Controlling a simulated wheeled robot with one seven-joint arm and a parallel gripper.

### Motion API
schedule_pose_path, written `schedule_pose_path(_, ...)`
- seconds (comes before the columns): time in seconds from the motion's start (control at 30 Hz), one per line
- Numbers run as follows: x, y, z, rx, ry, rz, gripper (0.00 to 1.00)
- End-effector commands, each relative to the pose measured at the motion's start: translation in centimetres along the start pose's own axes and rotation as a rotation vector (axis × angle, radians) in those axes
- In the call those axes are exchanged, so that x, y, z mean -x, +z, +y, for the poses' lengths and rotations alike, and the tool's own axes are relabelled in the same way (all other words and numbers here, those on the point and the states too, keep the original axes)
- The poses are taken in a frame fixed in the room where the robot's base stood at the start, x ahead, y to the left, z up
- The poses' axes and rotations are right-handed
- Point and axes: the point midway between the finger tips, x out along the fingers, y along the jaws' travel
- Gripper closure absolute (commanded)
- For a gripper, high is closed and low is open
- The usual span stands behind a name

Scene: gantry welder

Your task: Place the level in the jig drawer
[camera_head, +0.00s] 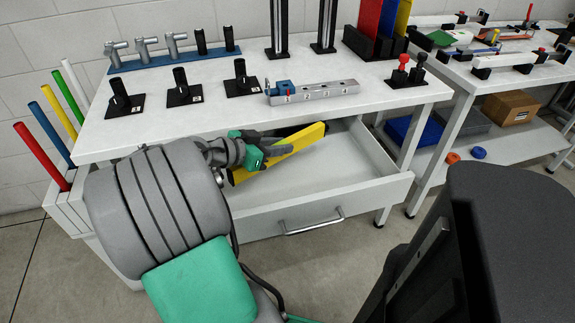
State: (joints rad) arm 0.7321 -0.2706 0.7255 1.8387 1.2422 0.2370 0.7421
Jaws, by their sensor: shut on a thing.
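The level is a long yellow bar (306,138) with dark parts beside it. My gripper (280,151) is shut on the level and holds it tilted, one end up to the right, over the left part of the open drawer. The jig drawer (345,178) is pulled out below the white table top and its visible floor looks bare. Its front has a metal handle (313,220). My arm hides the drawer's left end and part of the level. I cannot tell whether the level touches the drawer floor.
The table top (215,115) above the drawer carries black stands, a blue and grey vise (312,91) and red and black knobs (402,68). Coloured rods (42,157) stand at the left. A second bench (500,80) is at the right. The drawer's right side is free.

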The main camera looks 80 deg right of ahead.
Motion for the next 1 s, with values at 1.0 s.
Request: schedule_pose_path(1.0, -5.2, 5.1, -0.3, -0.002, -0.002, 0.001, 0.64)
